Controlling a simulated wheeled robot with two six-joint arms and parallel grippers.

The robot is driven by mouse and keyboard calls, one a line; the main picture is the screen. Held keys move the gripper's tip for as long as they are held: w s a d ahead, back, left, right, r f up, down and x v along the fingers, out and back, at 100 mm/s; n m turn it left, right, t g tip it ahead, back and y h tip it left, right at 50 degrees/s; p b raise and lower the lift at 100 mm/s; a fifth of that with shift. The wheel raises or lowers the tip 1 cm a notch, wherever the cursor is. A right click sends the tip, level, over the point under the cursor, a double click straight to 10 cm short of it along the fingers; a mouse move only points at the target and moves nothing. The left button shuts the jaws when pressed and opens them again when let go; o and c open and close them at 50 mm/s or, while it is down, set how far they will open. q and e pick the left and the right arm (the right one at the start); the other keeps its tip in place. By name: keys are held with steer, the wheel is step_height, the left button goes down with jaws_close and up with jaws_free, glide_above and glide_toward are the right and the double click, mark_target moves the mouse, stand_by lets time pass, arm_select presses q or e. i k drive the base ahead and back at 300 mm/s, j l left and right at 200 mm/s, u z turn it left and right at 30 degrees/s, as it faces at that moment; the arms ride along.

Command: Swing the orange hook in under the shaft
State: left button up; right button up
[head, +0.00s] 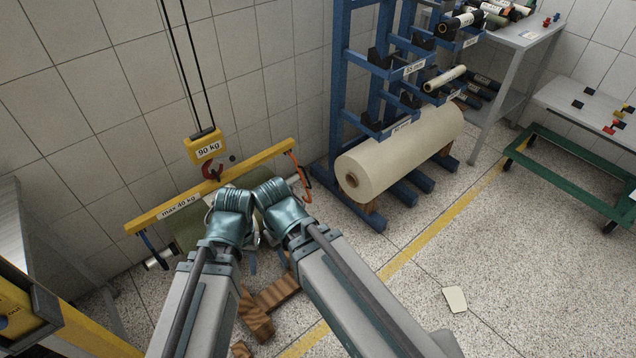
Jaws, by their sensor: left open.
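The orange hook (305,182) hangs from the right end of the yellow lifting beam (240,169), close to the wall. A blue hook (151,243) hangs from the beam's left end. The shaft's silver left end (160,261) shows beside the blue hook, sticking out of an olive-green roll (188,233). My wrists hide much of the roll. I cannot tell whether the orange hook is around the shaft or beside it. My left gripper (253,240) is open, partly hidden behind my wrists, in front of the roll. My right gripper's fingers are hidden behind its wrist.
A yellow hoist block (207,147) marked 90 kg carries the beam by a red hook (213,170). Wooden blocks (275,293) lie below. A blue rack (340,95) with a large cream roll (385,165) stands right. A green cart (565,165) stands farther right; floor between is mostly clear.

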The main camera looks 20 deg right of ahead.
mark_target(298, 167)
steer(key=l, duration=0.5)
steer(key=i+l, duration=0.1)
steer(key=l, duration=0.35)
steer(key=i+l, duration=0.25)
steer(key=i+l+u, duration=0.1)
steer(key=i, duration=0.35)
steer(key=i+l, duration=0.15)
steer(key=i, duration=0.2)
